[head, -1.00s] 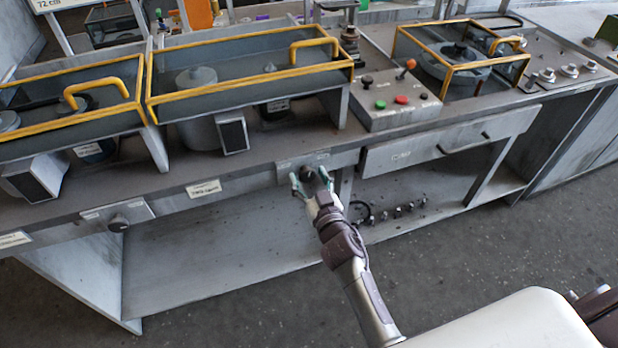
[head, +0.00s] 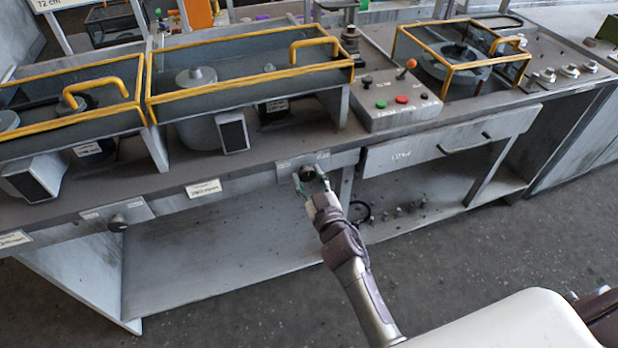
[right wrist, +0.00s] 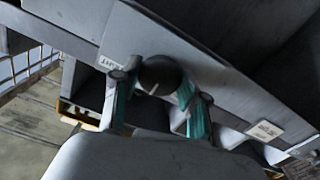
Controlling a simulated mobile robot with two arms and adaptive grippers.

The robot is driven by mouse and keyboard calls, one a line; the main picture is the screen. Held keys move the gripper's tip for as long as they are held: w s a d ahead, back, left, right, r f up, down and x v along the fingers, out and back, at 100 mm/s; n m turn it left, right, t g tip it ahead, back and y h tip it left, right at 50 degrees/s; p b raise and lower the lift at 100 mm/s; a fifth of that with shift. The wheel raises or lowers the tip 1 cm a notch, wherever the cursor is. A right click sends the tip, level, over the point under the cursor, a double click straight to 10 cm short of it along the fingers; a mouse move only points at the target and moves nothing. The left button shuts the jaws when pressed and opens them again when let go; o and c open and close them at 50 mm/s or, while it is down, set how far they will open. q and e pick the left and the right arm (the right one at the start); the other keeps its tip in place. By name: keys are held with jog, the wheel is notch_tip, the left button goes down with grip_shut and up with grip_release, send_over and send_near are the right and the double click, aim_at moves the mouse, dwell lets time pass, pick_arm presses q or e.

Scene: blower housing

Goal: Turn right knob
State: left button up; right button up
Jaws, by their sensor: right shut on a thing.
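The right knob (head: 307,172) is a dark round knob on a light plate on the front edge of the workbench, left of the drawer. My right gripper (head: 312,184) reaches it from the front and is shut on it. In the right wrist view the knob (right wrist: 162,74) is black with a light mark on its face, and the teal-padded fingers (right wrist: 160,100) stand on either side of it. The fingers partly hide the knob in the head view. A second knob (head: 118,223) sits on a plate further left. My left gripper is not in view.
A drawer (head: 450,140) with a handle is right of the right knob. A control box (head: 395,103) with buttons and an orange-tipped lever stands above. Yellow-framed covers (head: 250,75) line the bench top. The shelf below (head: 220,255) is mostly bare, with small parts at its right.

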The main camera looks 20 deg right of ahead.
jog(key=o, duration=1.1)
jog(key=shift+o, duration=0.2)
jog(key=s, duration=1.2)
jog(key=shift+d, duration=0.2)
jog(key=s+a+f+g, duration=0.1)
jog(key=s+f+g, duration=0.35)
jog(key=f, duration=0.95)
jog(key=s+a+f+g, duration=0.1)
jog(key=s+f+g, duration=0.3)
jog(key=f, duration=1.1)
jog(key=s+d+f+g, duration=0.2)
jog(key=s+f, duration=0.4)
jog(key=s, duration=0.4)
jog(key=s+d+f+g, duration=0.3)
jog(key=s+f, duration=0.3)
jog(key=s, duration=0.4)
jog(key=s+d+f+g, duration=0.3)
jog(key=s+f, duration=0.3)
jog(key=s, duration=0.4)
jog(key=shift+f+m+h, duration=0.3)
jog(key=shift+f, duration=0.05)
